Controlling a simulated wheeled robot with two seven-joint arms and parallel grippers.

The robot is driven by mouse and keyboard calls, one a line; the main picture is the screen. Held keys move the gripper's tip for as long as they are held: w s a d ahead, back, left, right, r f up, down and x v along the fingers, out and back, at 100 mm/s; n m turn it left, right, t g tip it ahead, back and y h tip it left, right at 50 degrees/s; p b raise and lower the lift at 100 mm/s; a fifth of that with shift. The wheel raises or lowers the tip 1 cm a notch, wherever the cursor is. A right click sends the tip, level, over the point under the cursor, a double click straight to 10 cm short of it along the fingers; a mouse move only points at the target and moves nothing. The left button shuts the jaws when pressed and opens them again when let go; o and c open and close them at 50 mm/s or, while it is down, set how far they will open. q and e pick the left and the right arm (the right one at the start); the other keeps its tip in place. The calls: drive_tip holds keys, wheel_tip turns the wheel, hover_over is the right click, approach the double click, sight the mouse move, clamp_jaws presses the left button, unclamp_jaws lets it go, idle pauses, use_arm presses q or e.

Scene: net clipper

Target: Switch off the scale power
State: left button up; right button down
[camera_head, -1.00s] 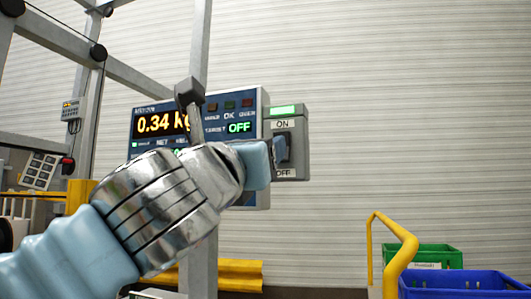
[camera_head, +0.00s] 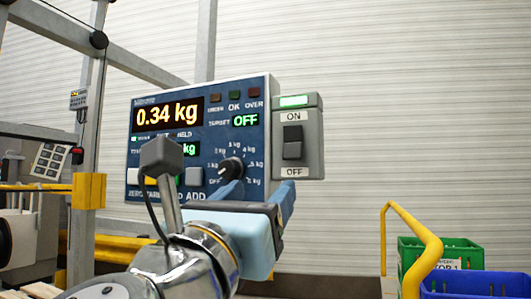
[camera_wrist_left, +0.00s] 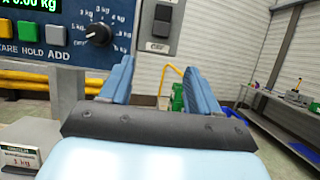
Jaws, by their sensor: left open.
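The scale's blue display panel (camera_head: 228,104) hangs in the middle of the head view and reads 0.34 kg. On its right side is a grey power switch box (camera_head: 312,130) with a lit green lamp (camera_head: 293,101), an ON label above and an OFF label below. Its dark rocker (camera_head: 292,142) sits between the labels; its tilt is hard to tell. In the left wrist view, the rocker (camera_wrist_left: 160,25) shows at the top, beyond the fingers. My left gripper (camera_head: 260,193) is open and empty, just below and left of the switch box, with its fingers apart (camera_wrist_left: 160,82).
A round range knob (camera_head: 231,168) and push buttons (camera_head: 194,176) are on the panel close to my left gripper. A yellow rail (camera_head: 420,250), a green crate (camera_head: 462,252) and a blue crate (camera_head: 470,284) stand at lower right. The space right of the switch is clear.

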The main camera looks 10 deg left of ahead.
sight(291, 159)
use_arm(q)
drive_tip(key=p+x, duration=0.3)
drive_tip(key=x, duration=1)
drive_tip(key=shift+w+r+p, duration=0.1)
drive_tip(key=shift+w+p, duration=0.1)
drive_tip(key=shift+p, duration=0.15)
drive_tip(key=shift+c, duration=0.2)
drive_tip(key=c, duration=0.9)
drive_tip(key=f+t+b, duration=0.1)
drive_tip(key=b, duration=0.4)
drive_tip(key=shift+w+d, duration=0.15)
drive_tip(key=shift+c, duration=0.5)
drive_tip(key=shift+r+t, duration=0.15)
drive_tip(key=shift+t, duration=0.15)
drive_tip(key=shift+r, duration=0.1)
drive_tip(key=o, duration=1)
drive_tip(key=shift+o, duration=0.2)
